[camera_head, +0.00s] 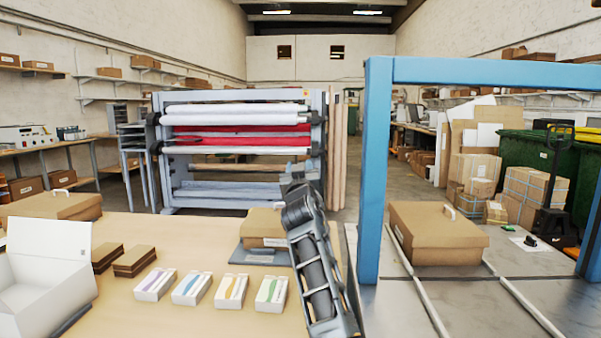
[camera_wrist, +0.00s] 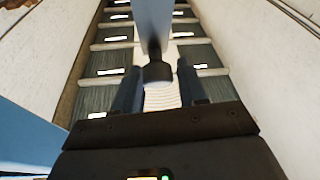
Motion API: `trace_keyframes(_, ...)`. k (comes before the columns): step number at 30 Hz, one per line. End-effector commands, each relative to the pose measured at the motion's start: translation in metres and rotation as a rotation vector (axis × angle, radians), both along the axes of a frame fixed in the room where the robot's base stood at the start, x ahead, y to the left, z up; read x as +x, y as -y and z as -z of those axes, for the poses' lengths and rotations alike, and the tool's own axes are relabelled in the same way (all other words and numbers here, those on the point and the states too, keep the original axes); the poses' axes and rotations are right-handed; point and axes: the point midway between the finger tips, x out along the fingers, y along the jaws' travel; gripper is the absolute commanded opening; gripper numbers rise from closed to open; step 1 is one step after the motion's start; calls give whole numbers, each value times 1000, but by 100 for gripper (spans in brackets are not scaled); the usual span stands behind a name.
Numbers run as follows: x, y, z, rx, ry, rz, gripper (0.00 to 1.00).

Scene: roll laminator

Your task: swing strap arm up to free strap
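In the wrist view my gripper (camera_wrist: 158,85) has its two dark fingers apart, with a gap between them. A pale blue bar (camera_wrist: 152,20) comes down from the top of that view and ends in a dark knob (camera_wrist: 157,72), which appears between the fingertips. I cannot tell whether the fingers touch it, or whether this bar is the strap arm. In the head view a blue frame (camera_head: 376,170) stands over a grey metal table. A closed brown box (camera_head: 435,238) with a white strap or handle on top sits beneath it.
A wooden table (camera_head: 140,225) at left holds an open white box (camera_head: 50,275), brown boxes and several small white boxes. A roll laminator (camera_head: 240,145) with white and red rolls stands behind. A green bin (camera_head: 545,170), a pallet jack and cartons crowd the right.

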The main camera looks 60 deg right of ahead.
Motion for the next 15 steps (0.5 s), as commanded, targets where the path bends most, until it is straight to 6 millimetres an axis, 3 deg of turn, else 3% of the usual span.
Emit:
trace_keyframes(4,0,1,2,4,-3,2,56)
trace_keyframes(15,-6,-6,8,5,-6,3,56)
